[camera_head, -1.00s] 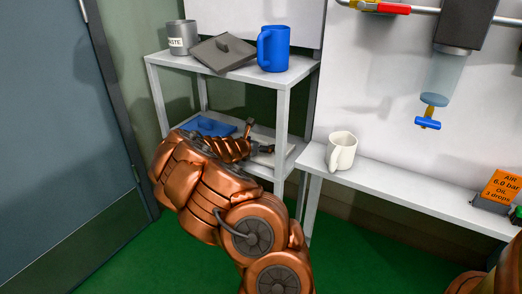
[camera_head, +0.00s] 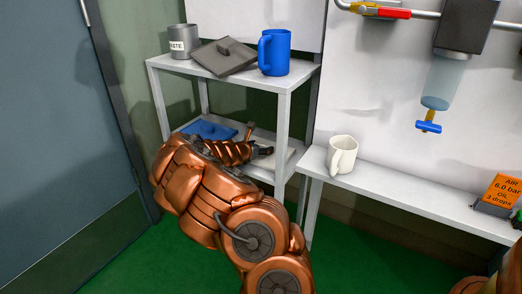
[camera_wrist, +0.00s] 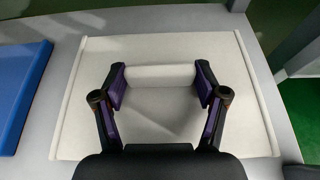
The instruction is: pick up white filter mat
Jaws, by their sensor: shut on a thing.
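The white filter mat (camera_wrist: 160,117) is a flat pale slab with a raised bar-shaped grip across its middle, seen in the wrist view. My gripper (camera_wrist: 160,77) is shut on that raised grip, one finger at each end of it. In the head view, the mat (camera_head: 284,162) shows in part at the right end of the lower shelf. My gripper (camera_head: 262,151) reaches over it, and my arm hides much of it. I cannot tell whether the mat is touching the shelf or just clear of it.
A blue mat (camera_wrist: 20,92) lies left of the white one and also shows in the head view (camera_head: 207,130). The upper shelf (camera_head: 225,82) with its posts is overhead, holding a grey mat (camera_head: 225,60), blue mug (camera_head: 273,52) and grey cup (camera_head: 184,42). A white mug (camera_head: 342,154) stands right.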

